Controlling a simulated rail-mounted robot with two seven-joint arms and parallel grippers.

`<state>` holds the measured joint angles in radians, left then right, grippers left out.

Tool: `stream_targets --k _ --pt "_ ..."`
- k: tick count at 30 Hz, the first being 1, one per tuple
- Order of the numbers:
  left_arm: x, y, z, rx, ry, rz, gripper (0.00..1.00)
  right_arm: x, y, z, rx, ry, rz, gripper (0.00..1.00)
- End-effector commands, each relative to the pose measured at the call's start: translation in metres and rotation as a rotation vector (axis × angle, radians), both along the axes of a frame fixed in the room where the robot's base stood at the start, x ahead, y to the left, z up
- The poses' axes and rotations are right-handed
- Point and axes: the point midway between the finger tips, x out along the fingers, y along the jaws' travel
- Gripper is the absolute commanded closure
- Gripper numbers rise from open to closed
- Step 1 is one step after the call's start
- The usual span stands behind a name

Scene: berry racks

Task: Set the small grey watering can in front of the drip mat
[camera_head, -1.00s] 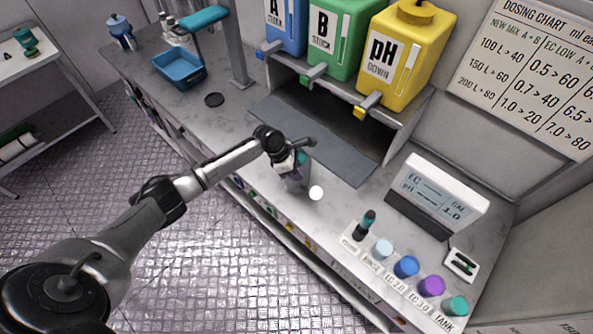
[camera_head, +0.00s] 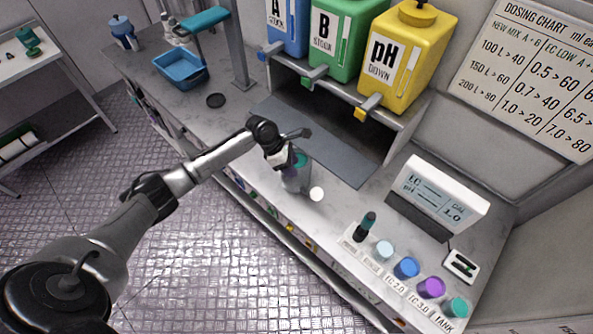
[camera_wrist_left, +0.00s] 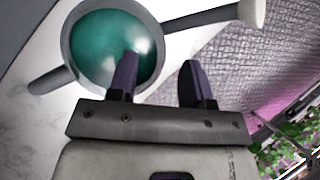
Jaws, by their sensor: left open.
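The small grey watering can (camera_head: 296,182) stands on the counter just in front of the dark grey drip mat (camera_head: 335,150). Its pale round spout end (camera_head: 316,194) points toward the lower right. In the left wrist view the can (camera_wrist_left: 68,62) shows a round opening with a teal inside, a handle at left and its spout at right. My left gripper (camera_head: 289,161) is open at the can's top. In the wrist view one finger of the gripper (camera_wrist_left: 158,72) overlaps the opening and the other is outside the rim. I cannot tell whether they touch it. My right gripper is not in view.
Blue, green and yellow (camera_head: 405,60) stock containers stand on a shelf behind the mat. A meter (camera_head: 437,197) and several capped bottles are at the right.

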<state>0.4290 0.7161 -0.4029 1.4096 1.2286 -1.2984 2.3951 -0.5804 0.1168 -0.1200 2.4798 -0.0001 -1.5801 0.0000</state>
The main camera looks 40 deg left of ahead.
Motion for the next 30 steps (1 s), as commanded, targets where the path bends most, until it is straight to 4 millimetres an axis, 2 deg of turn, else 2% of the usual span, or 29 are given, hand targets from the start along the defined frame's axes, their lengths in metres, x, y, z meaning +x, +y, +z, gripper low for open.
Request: stream_targets --k 3,9,15,20,23,26,30 --pt "-0.005 0.011 0.022 0.002 -0.002 -0.001 0.55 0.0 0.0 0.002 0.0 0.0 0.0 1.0" --pt "-0.012 0.025 0.048 0.001 -0.001 0.0 0.55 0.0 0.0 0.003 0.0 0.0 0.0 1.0" --pt "-0.016 0.034 0.064 0.001 -0.001 0.0 0.55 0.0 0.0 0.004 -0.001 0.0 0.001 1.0" --pt "-0.018 0.036 0.068 0.0 0.0 -0.001 0.55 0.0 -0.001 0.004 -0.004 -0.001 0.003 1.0" --pt "-0.021 0.031 0.064 0.01 -0.006 -0.028 0.55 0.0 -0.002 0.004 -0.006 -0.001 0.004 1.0" --pt "-0.032 0.014 0.047 0.049 -0.042 -0.143 0.55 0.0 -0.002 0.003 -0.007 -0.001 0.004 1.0" --pt "-0.069 -0.031 0.007 0.156 -0.162 -0.475 0.55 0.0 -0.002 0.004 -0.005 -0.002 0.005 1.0"
